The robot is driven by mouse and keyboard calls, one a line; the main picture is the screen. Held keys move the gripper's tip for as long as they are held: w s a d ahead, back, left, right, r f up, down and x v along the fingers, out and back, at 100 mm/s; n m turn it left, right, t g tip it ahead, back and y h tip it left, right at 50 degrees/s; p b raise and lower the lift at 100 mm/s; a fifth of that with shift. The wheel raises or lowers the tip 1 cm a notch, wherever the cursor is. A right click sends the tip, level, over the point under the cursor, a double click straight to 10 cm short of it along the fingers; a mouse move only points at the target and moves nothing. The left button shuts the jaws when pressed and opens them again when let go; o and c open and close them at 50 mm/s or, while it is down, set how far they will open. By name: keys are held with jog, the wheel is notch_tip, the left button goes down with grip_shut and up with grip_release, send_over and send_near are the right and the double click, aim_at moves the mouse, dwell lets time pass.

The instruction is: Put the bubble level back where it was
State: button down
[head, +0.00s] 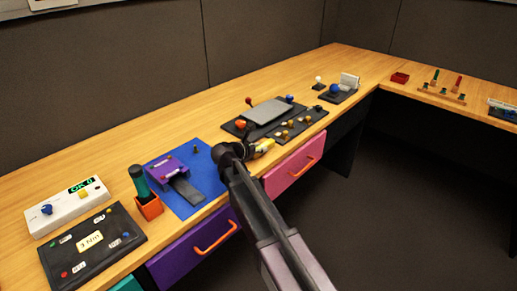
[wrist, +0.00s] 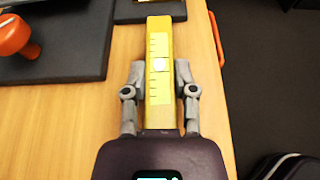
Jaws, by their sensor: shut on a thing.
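The bubble level is a yellow bar with scale marks and a pale square at its middle (wrist: 159,40). It lies lengthwise between the two grey fingers of my gripper (wrist: 160,78), which is shut on it. In the head view my gripper (head: 252,149) is over the table's front edge, above the pink drawer, and the yellow level (head: 266,145) sticks out from it to the right. The level's far end points at a dark pad (wrist: 125,14). I cannot tell whether the level touches the table.
A dark panel with a grey plate (head: 268,110) and several knobs lies just behind my gripper. An orange knob (wrist: 14,36) stands left of the level. A blue mat (head: 185,205) with a purple device (head: 165,171) lies to the left. Bare wood lies beside the level.

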jog(key=shift+f, duration=0.2)
jog(key=shift+c, duration=2.1)
grip_release()
jog(key=shift+r, duration=0.1)
jog(key=shift+r, duration=0.15)
jog(key=shift+s+a+r+p, duration=0.3)
jog(key=shift+s+p, duration=0.15)
jog(key=shift+p, duration=0.05)
jog(key=p+v, duration=0.3)
jog(key=v, duration=0.6)
jog(key=shift+r, duration=0.1)
jog(key=shift+p+v, duration=0.45)
jog(key=shift+v, duration=0.4)
